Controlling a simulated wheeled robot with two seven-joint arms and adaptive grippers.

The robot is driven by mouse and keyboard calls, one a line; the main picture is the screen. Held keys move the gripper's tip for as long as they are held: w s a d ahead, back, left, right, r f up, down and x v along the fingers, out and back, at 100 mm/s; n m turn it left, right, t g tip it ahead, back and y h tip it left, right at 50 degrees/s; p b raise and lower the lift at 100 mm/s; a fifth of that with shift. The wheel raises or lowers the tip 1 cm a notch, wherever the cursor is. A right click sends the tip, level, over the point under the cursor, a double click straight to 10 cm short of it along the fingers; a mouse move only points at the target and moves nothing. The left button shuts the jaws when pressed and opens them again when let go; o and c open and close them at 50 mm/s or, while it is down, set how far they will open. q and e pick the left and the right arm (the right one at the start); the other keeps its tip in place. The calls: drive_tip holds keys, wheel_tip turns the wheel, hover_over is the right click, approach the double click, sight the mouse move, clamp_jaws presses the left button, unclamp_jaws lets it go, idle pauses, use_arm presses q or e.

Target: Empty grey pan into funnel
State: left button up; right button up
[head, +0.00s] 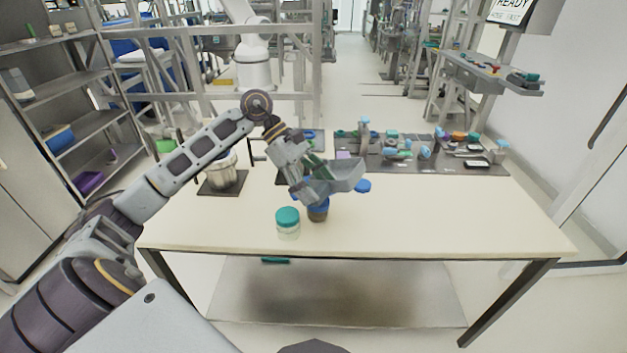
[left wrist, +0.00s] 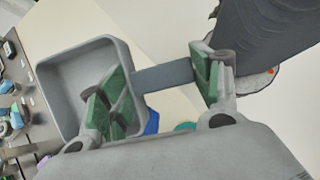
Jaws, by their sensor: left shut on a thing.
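My left gripper (head: 313,168) is shut on the handle of the grey pan (head: 343,180) and holds it above the table. In the left wrist view the handle runs between the green finger pads of the left gripper (left wrist: 160,86), and the pan (left wrist: 62,70) opens towards the camera. I see no contents in its visible part; a finger hides some of it. A blue edge also shows below the handle in the left wrist view. My right gripper is out of view.
A jar with a teal lid (head: 288,219) stands left of the brown jar. A metal pot (head: 222,172) stands on a dark plate at the left. A blue lid (head: 362,186) lies right of the pan. Small parts crowd the back mat (head: 440,163). The table's right front (head: 455,220) is clear.

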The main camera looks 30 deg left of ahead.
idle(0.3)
use_arm(q)
drive_tip(key=shift+y, duration=0.3)
drive_tip(key=shift+d+f+y+p, duration=0.2)
drive_tip(key=shift+y+p, duration=0.6)
drive_tip(key=shift+p, duration=0.1)
drive_tip(key=shift+d+f+y+p, duration=0.1)
drive_tip(key=shift+f+y+p, duration=0.3)
drive_tip(key=shift+y+p, duration=0.45)
drive_tip(key=shift+f+y, duration=0.2)
drive_tip(key=shift+y, duration=0.05)
